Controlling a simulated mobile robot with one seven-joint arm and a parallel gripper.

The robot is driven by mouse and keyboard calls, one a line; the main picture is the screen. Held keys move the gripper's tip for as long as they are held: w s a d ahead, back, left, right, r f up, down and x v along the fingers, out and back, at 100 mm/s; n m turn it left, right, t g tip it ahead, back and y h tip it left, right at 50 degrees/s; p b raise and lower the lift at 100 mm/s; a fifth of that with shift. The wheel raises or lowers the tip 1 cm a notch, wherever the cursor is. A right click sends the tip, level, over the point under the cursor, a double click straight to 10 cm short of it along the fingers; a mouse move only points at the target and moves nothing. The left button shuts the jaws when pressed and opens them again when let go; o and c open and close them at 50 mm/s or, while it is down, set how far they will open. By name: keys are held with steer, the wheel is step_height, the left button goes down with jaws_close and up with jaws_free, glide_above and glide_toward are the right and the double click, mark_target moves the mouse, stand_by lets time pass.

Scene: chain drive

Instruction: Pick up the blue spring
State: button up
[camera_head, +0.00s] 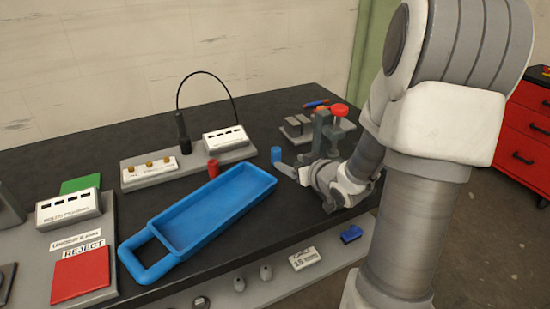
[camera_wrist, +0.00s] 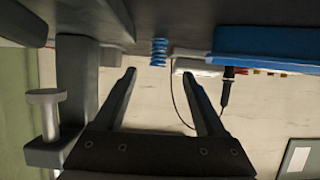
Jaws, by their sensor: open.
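The blue spring (camera_head: 277,154) stands upright on the dark bench in the head view, just beyond my fingertips. In the wrist view the blue spring (camera_wrist: 159,52) shows near the top middle, hanging from the bench as that picture is turned over. My gripper (camera_head: 294,165) is open and low over the bench, to the right of the spring. In the wrist view my gripper (camera_wrist: 160,74) has its two fingers apart with nothing between them. The spring lies ahead of the gap between the fingertips, apart from both.
A grey clamp with a red knob (camera_head: 339,110) stands close behind my gripper. A red spring (camera_head: 213,168) and a blue tray (camera_head: 267,193) lie to the left. A grey fixture (camera_head: 130,178) with a black cable stands behind the tray. Bare bench surrounds the blue spring.

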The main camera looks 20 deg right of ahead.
mark_target(279, 153)
steer(key=x, duration=0.2)
steer(key=b+x, duration=0.1)
steer(key=x, duration=0.5)
steer(key=shift+w+d+r+b, duration=0.1)
steer(key=shift+w+r+b, duration=0.2)
steer(key=shift+w, duration=0.05)
jaws_close()
